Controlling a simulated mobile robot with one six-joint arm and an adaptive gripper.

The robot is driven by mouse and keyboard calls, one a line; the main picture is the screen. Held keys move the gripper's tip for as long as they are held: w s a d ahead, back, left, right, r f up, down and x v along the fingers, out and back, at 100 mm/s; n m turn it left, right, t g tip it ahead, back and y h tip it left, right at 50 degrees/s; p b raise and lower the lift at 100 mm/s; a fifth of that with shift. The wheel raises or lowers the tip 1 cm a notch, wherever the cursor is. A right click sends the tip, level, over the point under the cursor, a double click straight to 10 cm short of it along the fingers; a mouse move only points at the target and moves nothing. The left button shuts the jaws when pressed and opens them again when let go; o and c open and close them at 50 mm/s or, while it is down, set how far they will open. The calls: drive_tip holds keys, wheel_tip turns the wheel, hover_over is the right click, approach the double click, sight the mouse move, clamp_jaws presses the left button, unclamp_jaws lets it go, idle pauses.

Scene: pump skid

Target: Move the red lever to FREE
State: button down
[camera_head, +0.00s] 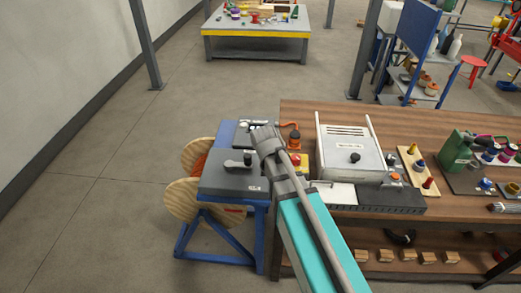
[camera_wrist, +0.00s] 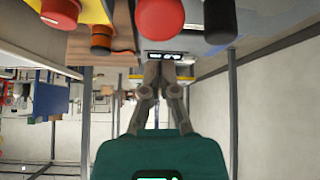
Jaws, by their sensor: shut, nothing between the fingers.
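A red rounded end (camera_wrist: 160,16), which looks like the red lever's knob, fills the top of the wrist view, cut off by the frame edge. A black rounded knob (camera_wrist: 220,20) is beside it on the right. A small dark label (camera_wrist: 163,57) with light characters shows just below the red end; I cannot read FREE on it. My gripper (camera_wrist: 168,66) is shut and empty, its fingertips close to the label; contact cannot be told. In the head view my arm covers the gripper and the red lever; a grey box with a black lever (camera_head: 240,162) shows left of it.
A red button on a yellow base (camera_head: 296,159) is right of my arm; a red knob on yellow (camera_wrist: 60,10) and an orange knob (camera_wrist: 102,40) show at wrist-view left. The wooden bench (camera_head: 440,205) holds several items. Clear floor (camera_head: 100,170) lies left of the blue stand (camera_head: 228,240).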

drive_tip(key=shift+r, duration=0.1)
drive_tip(key=shift+w+r+p, duration=0.25)
drive_tip(key=shift+w+p, duration=0.05)
drive_tip(key=shift+w, duration=0.15)
drive_tip(key=p+v, duration=0.4)
drive_tip(key=w+p+v, duration=0.1)
drive_tip(key=p+v, duration=0.1)
drive_tip(key=v, duration=0.1)
drive_tip(key=shift+a+r, duration=0.15)
drive_tip(key=shift+r, duration=0.25)
drive_tip(key=shift+s+r+p, duration=0.7)
drive_tip(key=shift+s+p, duration=0.25)
drive_tip(key=s+d+f+g, duration=0.1)
drive_tip(key=s+d+g, duration=0.2)
drive_tip(key=s+d, duration=0.3)
drive_tip(key=s+d+f+g, duration=0.2)
drive_tip(key=s+d+g, duration=0.2)
drive_tip(key=s+d, duration=0.3)
drive_tip(key=d, duration=0.2)
drive_tip(key=shift+d+f+m, duration=0.3)
drive_tip(key=shift+f+m, duration=0.05)
drive_tip(key=shift+m, duration=0.05)
